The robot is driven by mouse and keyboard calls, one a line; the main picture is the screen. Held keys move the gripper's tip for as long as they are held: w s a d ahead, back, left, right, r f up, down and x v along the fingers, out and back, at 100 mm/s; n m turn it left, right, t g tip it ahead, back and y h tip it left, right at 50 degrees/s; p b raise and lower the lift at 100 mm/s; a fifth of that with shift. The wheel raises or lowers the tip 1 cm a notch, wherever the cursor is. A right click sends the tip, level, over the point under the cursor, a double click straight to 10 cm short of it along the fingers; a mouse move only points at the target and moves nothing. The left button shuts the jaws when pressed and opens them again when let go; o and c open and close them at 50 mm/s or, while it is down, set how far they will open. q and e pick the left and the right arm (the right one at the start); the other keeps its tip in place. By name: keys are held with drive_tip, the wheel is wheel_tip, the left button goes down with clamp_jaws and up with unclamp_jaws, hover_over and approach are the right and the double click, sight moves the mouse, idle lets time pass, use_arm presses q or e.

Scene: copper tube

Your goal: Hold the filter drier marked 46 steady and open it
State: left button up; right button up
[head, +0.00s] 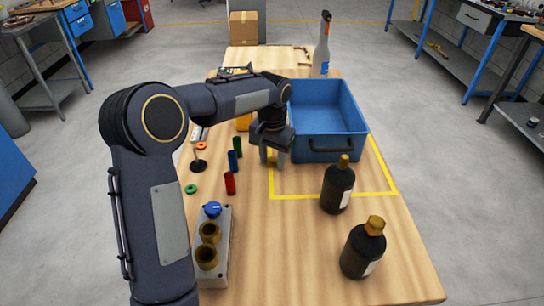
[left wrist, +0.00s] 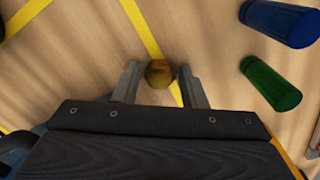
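Two dark bottle-shaped canisters stand upright on the table at the right in the head view. The nearer canister (head: 362,250) has a wide brass cap; the farther canister (head: 337,188) shows a narrower brass top. Each bears a pale label; I cannot read which is 46. My left gripper (head: 272,157) is apart from both, left of the farther one and in front of the blue crate. In the left wrist view a small round brass piece (left wrist: 159,73), like a cap, sits between its fingertips, which appear closed on it. My right gripper is not in view.
Yellow tape (head: 330,196) marks the table. Red (head: 230,183), blue (head: 233,162) and green (head: 238,147) cylinders stand left. A grey block (head: 222,262) with brass cups and a blue knob stands at front left.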

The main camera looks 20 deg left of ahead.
sight(272, 160)
use_arm(q)
drive_tip(key=shift+o, duration=0.9)
drive_tip(key=shift+r, duration=0.25)
wheel_tip(272, 160, up, 12)
drive_tip(key=p, duration=0.2)
drive_tip(key=shift+s+f, duration=0.1)
drive_tip(key=shift+f, duration=0.05)
